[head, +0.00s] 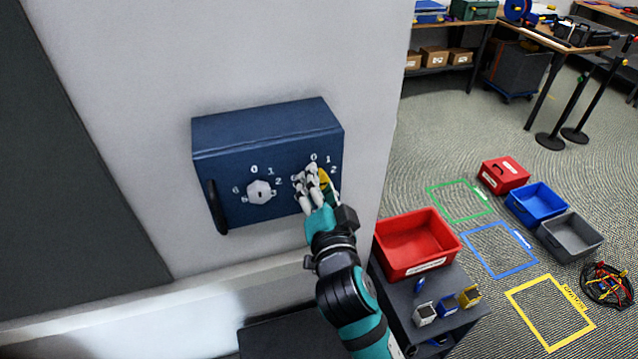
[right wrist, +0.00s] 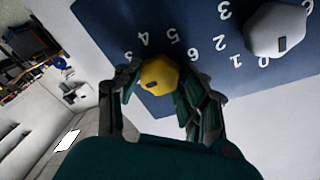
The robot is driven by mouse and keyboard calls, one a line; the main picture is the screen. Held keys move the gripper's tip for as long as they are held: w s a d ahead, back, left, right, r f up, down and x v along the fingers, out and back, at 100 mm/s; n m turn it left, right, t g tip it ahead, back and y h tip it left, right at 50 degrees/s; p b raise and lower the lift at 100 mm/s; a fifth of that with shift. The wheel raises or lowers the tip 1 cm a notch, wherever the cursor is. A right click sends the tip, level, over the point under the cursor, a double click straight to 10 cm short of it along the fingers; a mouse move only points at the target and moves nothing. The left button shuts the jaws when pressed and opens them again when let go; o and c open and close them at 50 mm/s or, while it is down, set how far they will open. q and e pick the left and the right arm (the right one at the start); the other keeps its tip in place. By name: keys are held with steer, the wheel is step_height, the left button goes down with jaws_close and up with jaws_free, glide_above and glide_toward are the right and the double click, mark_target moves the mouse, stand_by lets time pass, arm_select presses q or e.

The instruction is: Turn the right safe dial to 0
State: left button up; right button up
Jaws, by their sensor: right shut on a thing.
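The blue safe (head: 235,135) is mounted on the pale wall in the head view. Its right dial is yellow (head: 324,181), partly hidden by my right gripper (head: 308,183). In the right wrist view the yellow dial (right wrist: 158,76) sits between the fingers of my right gripper (right wrist: 160,95), which is shut on it. A small dark mark shows on the dial's lower face there; which number it faces I cannot tell. The left dial is pale grey (head: 261,191), with numbers around it, and also shows in the right wrist view (right wrist: 280,30). My left gripper is not in view.
A dark handle (head: 217,206) stands out from the safe's left side. A red bin (head: 417,247) and small cups are on a dark cart (head: 440,325) at lower right. Beyond are floor bins, taped squares and a cable coil (head: 606,286).

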steer(key=c, duration=0.4)
steer(key=shift+n, duration=0.3)
steer(key=n+y, duration=0.1)
steer(key=n, duration=0.8)
steer(key=n+y+p, duration=0.1)
steer(key=n, duration=0.9)
steer(key=shift+t+y+p, duration=0.3)
steer(key=shift+t+y, duration=0.1)
